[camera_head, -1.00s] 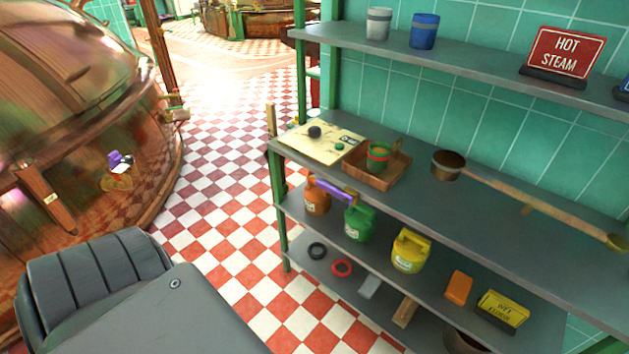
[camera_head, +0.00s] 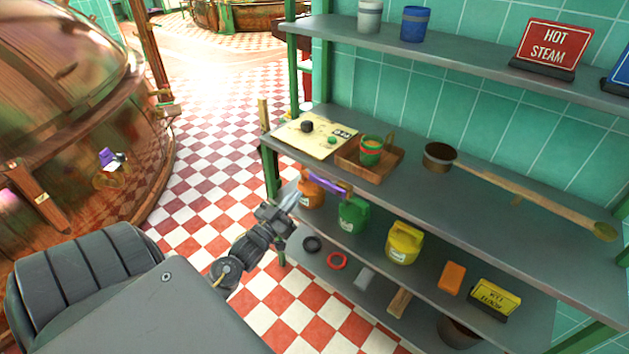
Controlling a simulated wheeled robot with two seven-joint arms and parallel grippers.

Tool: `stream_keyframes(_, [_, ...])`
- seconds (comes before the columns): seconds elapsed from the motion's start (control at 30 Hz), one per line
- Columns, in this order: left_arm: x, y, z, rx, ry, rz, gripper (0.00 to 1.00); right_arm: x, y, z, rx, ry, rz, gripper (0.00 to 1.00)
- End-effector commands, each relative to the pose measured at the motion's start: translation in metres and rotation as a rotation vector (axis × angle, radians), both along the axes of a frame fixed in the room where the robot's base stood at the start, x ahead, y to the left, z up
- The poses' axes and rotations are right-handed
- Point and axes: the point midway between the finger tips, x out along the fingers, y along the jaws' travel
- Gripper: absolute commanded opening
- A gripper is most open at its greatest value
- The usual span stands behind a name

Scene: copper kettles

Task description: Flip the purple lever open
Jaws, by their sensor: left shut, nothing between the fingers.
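My left gripper (camera_head: 297,194) reaches in from the lower left, in front of the shelf. Its fingers are shut and empty, pointing up and right toward the lever's left end. In the picture the fingertips are left of and slightly below the lever, close to the orange can; I cannot tell whether they touch anything. My right gripper is out of view.
Above are a wooden tray (camera_head: 388,173) and a long ladle (camera_head: 520,188). A copper kettle (camera_head: 60,130) fills the left. Checkered floor lies between.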

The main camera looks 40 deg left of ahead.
Motion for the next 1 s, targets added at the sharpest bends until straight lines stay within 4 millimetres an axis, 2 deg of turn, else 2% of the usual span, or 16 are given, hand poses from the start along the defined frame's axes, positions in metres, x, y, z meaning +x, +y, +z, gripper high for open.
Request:
stream_keyframes(0.1, [-0.001, 0.000, 0.011, 0.003, -0.025, -0.005, 0.00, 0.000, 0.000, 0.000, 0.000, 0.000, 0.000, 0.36])
stream_keyframes(0.37, [0.000, 0.000, 0.010, 0.003, -0.023, -0.005, 0.00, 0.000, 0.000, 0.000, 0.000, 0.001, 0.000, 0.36])
stream_keyframes(0.53, [0.009, 0.000, 0.015, 0.003, -0.024, -0.005, 0.00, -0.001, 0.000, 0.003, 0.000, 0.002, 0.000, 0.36])
stream_keyframes(0.67, [0.028, 0.001, 0.023, 0.004, -0.025, -0.005, 0.00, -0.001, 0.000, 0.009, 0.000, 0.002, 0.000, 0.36])
stream_keyframes(1.0, [0.094, 0.002, 0.046, 0.003, -0.024, -0.005, 0.00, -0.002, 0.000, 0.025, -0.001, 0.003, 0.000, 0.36])
